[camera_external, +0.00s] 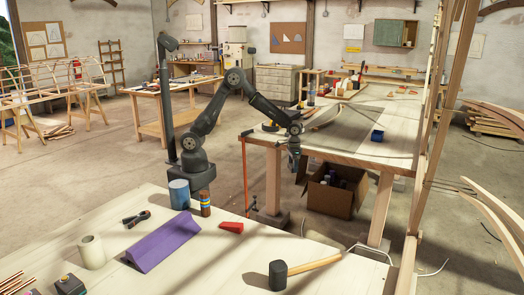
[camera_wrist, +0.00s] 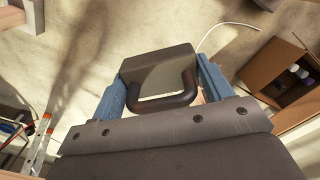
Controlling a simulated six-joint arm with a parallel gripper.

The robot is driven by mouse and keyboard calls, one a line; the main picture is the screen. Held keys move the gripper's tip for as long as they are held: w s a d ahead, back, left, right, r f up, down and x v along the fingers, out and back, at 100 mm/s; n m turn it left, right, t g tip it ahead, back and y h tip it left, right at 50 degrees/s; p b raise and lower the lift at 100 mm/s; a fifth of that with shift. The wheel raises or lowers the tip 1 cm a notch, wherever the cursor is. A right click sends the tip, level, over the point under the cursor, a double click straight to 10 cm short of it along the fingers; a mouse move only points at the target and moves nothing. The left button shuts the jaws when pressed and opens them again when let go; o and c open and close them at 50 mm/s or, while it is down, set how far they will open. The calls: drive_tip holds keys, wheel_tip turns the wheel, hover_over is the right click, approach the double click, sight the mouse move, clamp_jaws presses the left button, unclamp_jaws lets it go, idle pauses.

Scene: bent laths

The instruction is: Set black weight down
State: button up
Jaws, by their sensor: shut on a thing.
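The black weight (camera_wrist: 157,72) is a dark block with a rounded bar handle. In the wrist view it sits between the two blue fingers of my gripper (camera_wrist: 163,92), which is shut on it, with bare concrete floor beyond. In the outside view my gripper (camera_external: 294,150) points down at the front edge of the far wooden workbench (camera_external: 345,151). The weight is too small and dark there to make out clearly. The picture does not show it resting on any surface.
An open cardboard box (camera_external: 335,190) stands on the floor under the workbench; it also shows in the wrist view (camera_wrist: 268,58). A red bar clamp (camera_external: 244,175) hangs at the bench corner. A blue box (camera_external: 377,135) lies on the bench. A mallet (camera_external: 300,268) lies on the near table.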

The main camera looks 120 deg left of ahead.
drive_tip(key=s+a+r+n, duration=0.3)
drive_tip(key=s+a+r, duration=0.1)
drive_tip(key=a, duration=0.4)
drive_tip(key=s+a+r+n, duration=0.3)
drive_tip(key=s+a+r, duration=0.2)
drive_tip(key=a, duration=0.3)
drive_tip(key=s+a+r+n, duration=0.3)
drive_tip(key=s+a, duration=0.3)
drive_tip(key=a, duration=0.3)
drive_tip(key=shift+r+n, duration=0.4)
drive_tip(key=shift+r, duration=0.3)
drive_tip(key=shift+s, duration=0.1)
hover_over(286, 140)
drive_tip(key=f, duration=0.7)
drive_tip(key=shift+d, duration=0.3)
wheel_tip(286, 140, down, 3)
drive_tip(key=shift+a, duration=0.1)
drive_tip(key=shift+f, duration=0.3)
drive_tip(key=shift+f, duration=0.15)
